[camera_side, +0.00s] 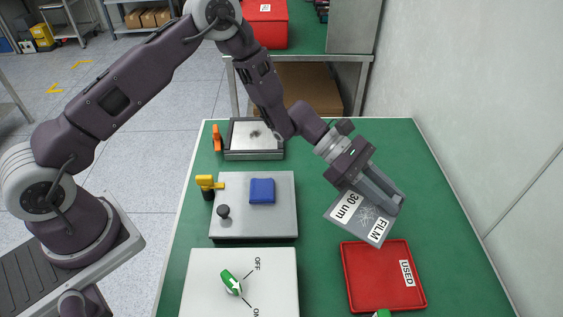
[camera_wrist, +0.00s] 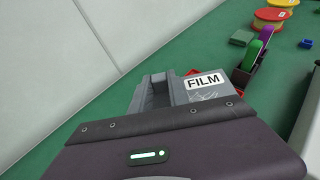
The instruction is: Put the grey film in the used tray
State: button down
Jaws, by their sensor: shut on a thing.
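The grey film (camera_side: 358,220) is a thin sheet with white labels reading "30 um" and "FILM". My gripper (camera_side: 392,203) is shut on it and holds it tilted in the air, over the back edge of the used tray in the side view. The used tray (camera_side: 356,296) is red, shallow and empty where it shows, with a "USED" label on its right side. In the wrist view the film (camera_wrist: 205,92) shows beyond the gripper (camera_wrist: 165,92), with its "FILM" label readable. Most of the tray is hidden there; only small red bits show.
Left of the tray stand a white panel with a green OFF/ON knob (camera_side: 231,282), a grey plate with a blue block (camera_side: 262,191), and a framed metal plate (camera_side: 254,135). A wall runs along the right. The green table (camera_side: 450,262) is bare right of the tray. Spools (camera_wrist: 270,18) show in the wrist view.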

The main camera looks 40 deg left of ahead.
jog(key=s+a+r+n+t+y, duration=0.1)
jog(key=s+a+r+n+t, duration=0.1)
jog(key=a, duration=0.9)
jog(key=s+a+r+n+t+y, duration=0.1)
jog(key=s+a+r+n+t, duration=0.15)
jog(key=a, duration=0.75)
jog(key=s+a+r+n+t+y, duration=0.1)
jog(key=s+a+n+t, duration=0.15)
jog(key=a, duration=0.85)
jog(key=w+d+f+m+g+h, duration=0.1)
jog(key=w+d+m+g, duration=0.1)
jog(key=d, duration=0.7)
jog(key=w+d+f+m+g+h, duration=0.1)
jog(key=w+d+f+m+g, duration=0.1)
jog(key=d, duration=0.7)
jog(key=w+d+f+m+g, duration=0.2)
jog(key=w+d, duration=0.1)
jog(key=d, duration=0.7)
jog(key=shift+w+g+h, duration=0.25)
jog(key=shift+g+h, duration=0.05)
jog(key=shift+h, duration=0.1)
jog(key=s+d+f+m+g, duration=0.1)
jog(key=s+d+m+g, duration=0.1)
jog(key=d, duration=1.1)
jog(key=shift+s+d+f, duration=0.2)
jog(key=shift+s+f, duration=0.05)
jog(key=shift+s, duration=0.4)
jog(key=shift+f, duration=0.1)
notch_tip(320, 180, down, 9)
jog(key=shift+f, duration=0.2)
